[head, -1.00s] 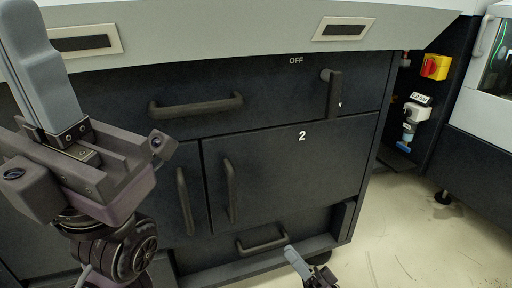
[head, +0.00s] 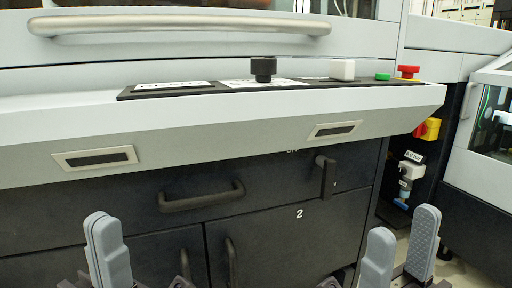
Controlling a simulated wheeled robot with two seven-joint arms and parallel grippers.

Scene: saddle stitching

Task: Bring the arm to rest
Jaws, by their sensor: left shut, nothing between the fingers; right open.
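My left gripper (head: 108,252) is at the lower left of the head view, its grey fingers pointing up and pressed together with nothing between them. My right gripper (head: 399,258) is at the lower right, its two grey fingers apart and empty. Both are in front of the dark cabinet doors and touch nothing that I can see. The lower parts of both arms are cut off by the bottom edge.
A grey machine ledge (head: 220,137) juts out above the grippers. On it are a black knob (head: 263,68), a white switch (head: 342,69), a green button (head: 383,77) and a red button (head: 408,71). The cabinet has a handle (head: 201,200) and a latch (head: 327,177).

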